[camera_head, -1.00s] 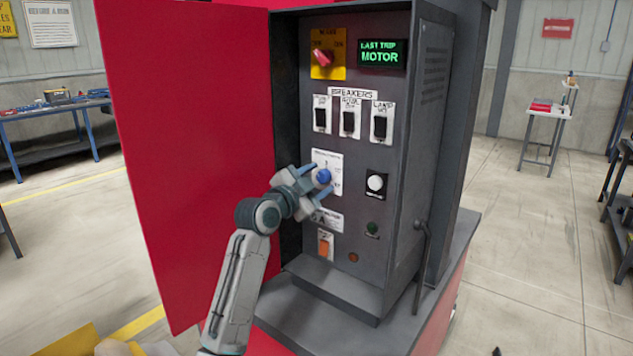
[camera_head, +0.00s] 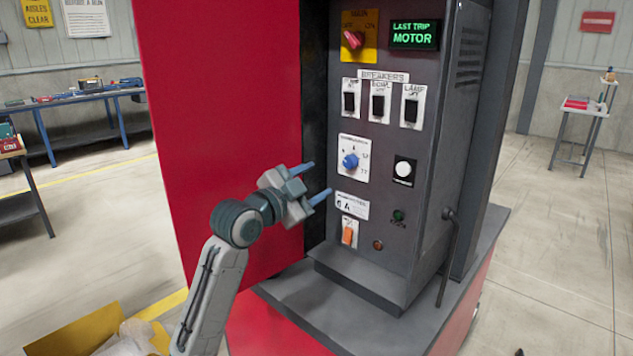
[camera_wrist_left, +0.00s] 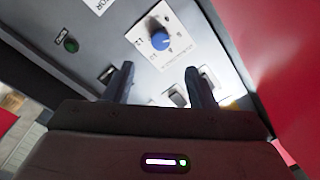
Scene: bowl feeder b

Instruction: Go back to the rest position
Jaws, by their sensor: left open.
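My left gripper (camera_head: 318,181) is open and empty, in front of the grey control panel (camera_head: 378,140) of the cabinet. Its fingers point right, below and to the left of the blue knob (camera_head: 350,161), apart from it. In the left wrist view, the blue knob (camera_wrist_left: 160,41) sits on its white plate beyond the two spread fingers (camera_wrist_left: 160,85), with nothing between them. My right gripper is in neither view.
The open red door (camera_head: 220,120) stands just left of and behind my left arm. The panel carries a red switch (camera_head: 354,40), black breakers, a white button (camera_head: 403,169) and an orange switch (camera_head: 347,235). A cardboard box (camera_head: 85,335) is at the lower left.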

